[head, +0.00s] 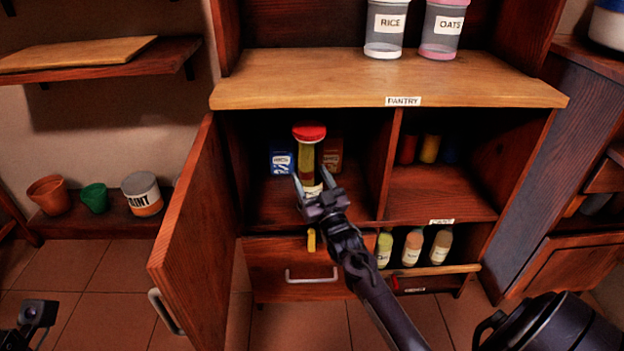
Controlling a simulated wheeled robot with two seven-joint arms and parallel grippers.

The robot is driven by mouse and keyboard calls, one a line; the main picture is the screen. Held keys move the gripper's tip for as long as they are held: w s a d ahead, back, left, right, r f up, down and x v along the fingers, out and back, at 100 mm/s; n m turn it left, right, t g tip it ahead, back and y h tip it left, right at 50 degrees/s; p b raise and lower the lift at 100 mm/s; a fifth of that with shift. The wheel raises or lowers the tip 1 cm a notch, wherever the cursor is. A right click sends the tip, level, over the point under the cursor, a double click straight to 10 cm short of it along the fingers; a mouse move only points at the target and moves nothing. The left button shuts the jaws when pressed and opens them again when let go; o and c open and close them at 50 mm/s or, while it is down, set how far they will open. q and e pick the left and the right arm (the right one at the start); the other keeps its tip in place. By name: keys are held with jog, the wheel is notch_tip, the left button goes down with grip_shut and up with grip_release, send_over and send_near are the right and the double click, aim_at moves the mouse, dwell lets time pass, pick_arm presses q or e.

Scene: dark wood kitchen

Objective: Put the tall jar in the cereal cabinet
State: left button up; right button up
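The tall jar (307,158), with a red lid and a yellowish body, is upright inside the open left compartment of the cabinet (270,208). My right gripper (310,176) reaches into this compartment from the front. Its two fingers are spread on either side of the jar's lower part, with a small gap visible at the right finger. The gripper hides the jar's base, so its contact with the shelf is unclear. My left gripper (38,312) is at the lower left, far from the jar; its fingers cannot be made out.
A blue box (282,162) and a brown box (331,154) stand behind the jar. The cabinet door (196,235) is swung open to the left. RICE (385,28) and OATS (442,30) canisters stand on the counter above. Several bottles (412,247) stand in the lower right rack.

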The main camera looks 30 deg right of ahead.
jog(key=o, duration=0.5)
jog(key=shift+f, duration=0.5)
jog(key=shift+c, duration=0.2)
